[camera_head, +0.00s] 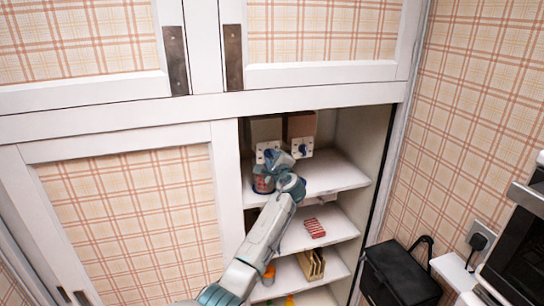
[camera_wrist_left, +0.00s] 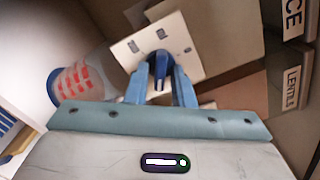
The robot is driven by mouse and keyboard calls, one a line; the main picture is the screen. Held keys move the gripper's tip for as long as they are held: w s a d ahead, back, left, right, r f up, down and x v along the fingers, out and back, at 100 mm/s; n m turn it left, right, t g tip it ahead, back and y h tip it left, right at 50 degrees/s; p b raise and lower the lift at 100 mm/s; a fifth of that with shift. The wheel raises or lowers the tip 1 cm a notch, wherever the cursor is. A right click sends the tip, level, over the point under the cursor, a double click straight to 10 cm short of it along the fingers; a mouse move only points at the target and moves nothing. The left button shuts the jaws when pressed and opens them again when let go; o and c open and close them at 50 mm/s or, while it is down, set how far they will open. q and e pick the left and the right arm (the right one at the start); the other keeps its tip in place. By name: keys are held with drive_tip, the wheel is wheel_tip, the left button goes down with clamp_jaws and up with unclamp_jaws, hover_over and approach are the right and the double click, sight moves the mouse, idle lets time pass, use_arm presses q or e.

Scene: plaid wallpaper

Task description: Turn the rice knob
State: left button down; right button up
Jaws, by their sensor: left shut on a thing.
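Two white knob plates stand side by side on the cabinet's upper shelf. The left plate (camera_head: 261,146) is on a beige dispenser (camera_head: 266,129); the right plate (camera_head: 307,143), with a blue knob (camera_head: 302,149), is on a brown-pink one (camera_head: 301,123). My left gripper (camera_head: 272,157) is at the left plate and partly covers it. In the left wrist view its blue fingers (camera_wrist_left: 160,80) are shut on the dark blue knob (camera_wrist_left: 160,62) of the white plate (camera_wrist_left: 130,50). A label ending "ICE" (camera_wrist_left: 292,18) lies beyond this plate; a "LENTIL" label (camera_wrist_left: 291,88) is beside it.
A red-marked glass (camera_head: 262,184) stands close below the gripper. Lower shelves hold a red pack (camera_head: 314,228) and a wooden rack (camera_head: 311,265). White cabinet doors border the opening on the left. A black bag (camera_head: 400,275) is at the lower right.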

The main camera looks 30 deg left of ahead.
idle(0.4)
use_arm(q)
drive_tip(key=c, duration=1.5)
unclamp_jaws()
drive_tip(key=b+v, duration=0.4)
drive_tip(key=v, duration=0.6)
drive_tip(key=shift+s+d, duration=0.25)
drive_tip(key=shift+s, duration=0.05)
drive_tip(key=shift+f, duration=0.1)
